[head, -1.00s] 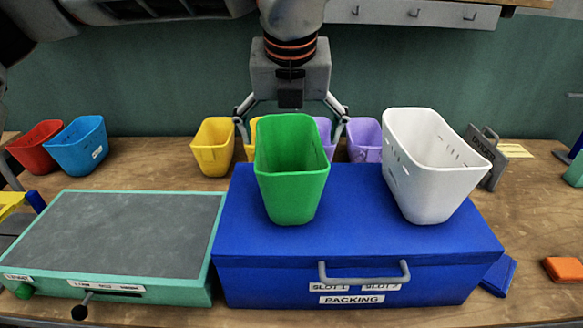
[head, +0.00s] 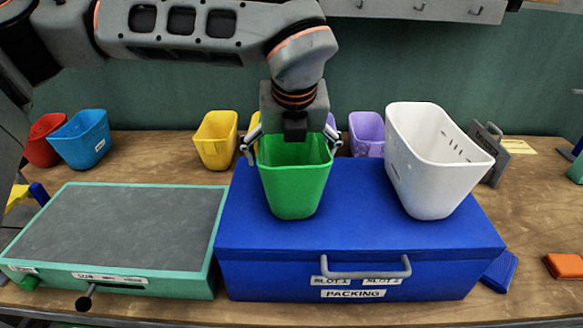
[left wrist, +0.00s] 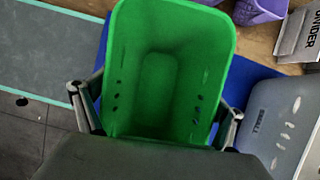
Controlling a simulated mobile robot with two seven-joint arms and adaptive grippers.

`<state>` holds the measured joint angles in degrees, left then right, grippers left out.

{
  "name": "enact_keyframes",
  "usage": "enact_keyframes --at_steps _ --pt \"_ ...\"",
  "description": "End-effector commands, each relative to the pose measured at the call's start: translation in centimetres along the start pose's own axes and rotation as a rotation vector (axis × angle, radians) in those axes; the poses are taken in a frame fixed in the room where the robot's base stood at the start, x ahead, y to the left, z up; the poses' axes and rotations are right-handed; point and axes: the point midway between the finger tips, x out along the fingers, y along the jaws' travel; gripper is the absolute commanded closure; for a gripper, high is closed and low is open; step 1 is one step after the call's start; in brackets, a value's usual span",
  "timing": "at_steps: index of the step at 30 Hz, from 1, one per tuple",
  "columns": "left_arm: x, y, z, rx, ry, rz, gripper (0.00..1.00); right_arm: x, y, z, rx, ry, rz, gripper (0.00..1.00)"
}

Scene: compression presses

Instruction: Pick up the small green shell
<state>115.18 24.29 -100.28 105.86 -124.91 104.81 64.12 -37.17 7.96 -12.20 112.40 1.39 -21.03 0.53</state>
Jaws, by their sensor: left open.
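The green shell (head: 295,185) stands upright and empty on the blue packing box, left of the white shell. It also shows in the left wrist view (left wrist: 165,75), where I look down into its open top. My left gripper (head: 292,148) is open above the shell, with one finger on each side of its rim. In the left wrist view the fingers (left wrist: 158,118) flank the shell near its lower edge. I cannot tell whether they touch it. My right gripper is not in view.
The white shell (head: 430,170) stands on the blue packing box (head: 360,235) to the right. A grey-topped green case (head: 115,230) lies left. Yellow (head: 215,140), purple (head: 367,135), blue (head: 80,140) and red (head: 42,138) bins stand behind. A grey divider (head: 487,155) is at right.

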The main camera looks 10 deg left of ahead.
Motion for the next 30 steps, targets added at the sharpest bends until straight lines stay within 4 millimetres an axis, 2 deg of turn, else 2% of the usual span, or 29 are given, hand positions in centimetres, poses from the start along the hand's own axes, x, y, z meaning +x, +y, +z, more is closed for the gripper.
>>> enact_keyframes --at_steps 30 --pt "0.4 0.0 -0.16 0.0 0.0 0.0 0.05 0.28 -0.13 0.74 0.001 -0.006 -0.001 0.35"
